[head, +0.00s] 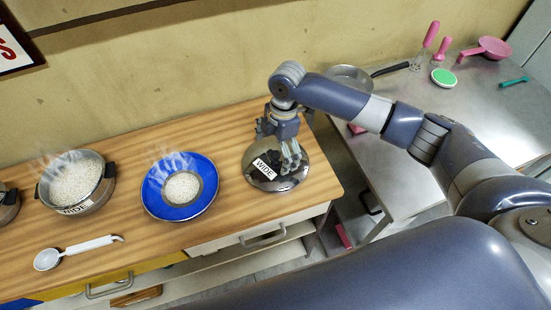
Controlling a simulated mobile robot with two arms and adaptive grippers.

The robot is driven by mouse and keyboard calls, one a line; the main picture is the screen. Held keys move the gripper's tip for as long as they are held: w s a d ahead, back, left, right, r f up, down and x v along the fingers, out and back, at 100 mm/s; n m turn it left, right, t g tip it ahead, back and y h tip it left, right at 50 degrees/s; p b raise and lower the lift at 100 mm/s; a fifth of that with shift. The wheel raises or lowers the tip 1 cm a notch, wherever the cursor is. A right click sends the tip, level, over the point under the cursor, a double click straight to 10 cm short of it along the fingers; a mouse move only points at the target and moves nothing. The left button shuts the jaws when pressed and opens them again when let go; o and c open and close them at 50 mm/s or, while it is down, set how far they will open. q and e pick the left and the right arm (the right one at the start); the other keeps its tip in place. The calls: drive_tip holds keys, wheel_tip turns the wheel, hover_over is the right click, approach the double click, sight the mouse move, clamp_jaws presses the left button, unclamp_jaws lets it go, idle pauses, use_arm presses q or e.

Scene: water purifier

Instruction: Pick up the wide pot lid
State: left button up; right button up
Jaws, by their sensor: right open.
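The wide pot lid (296,181) is a round, shiny metal lid with a white label reading WIDE. It lies at the right end of the wooden counter in the head view. My right gripper (290,166) is over the lid, pointing down, with its fingers apart near the lid's dark knob. The fingers partly hide the knob, and I cannot tell whether they touch it. My left gripper is not in view.
A blue plate (204,206) with steaming white food sits left of the lid. Farther left are a steaming pot (101,192) and a white ladle (80,251). A metal table (425,130) on the right holds a pan (352,76) and pink utensils.

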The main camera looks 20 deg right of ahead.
drive_tip(key=shift+f, duration=0.75)
drive_tip(key=shift+s, duration=0.15)
clamp_jaws()
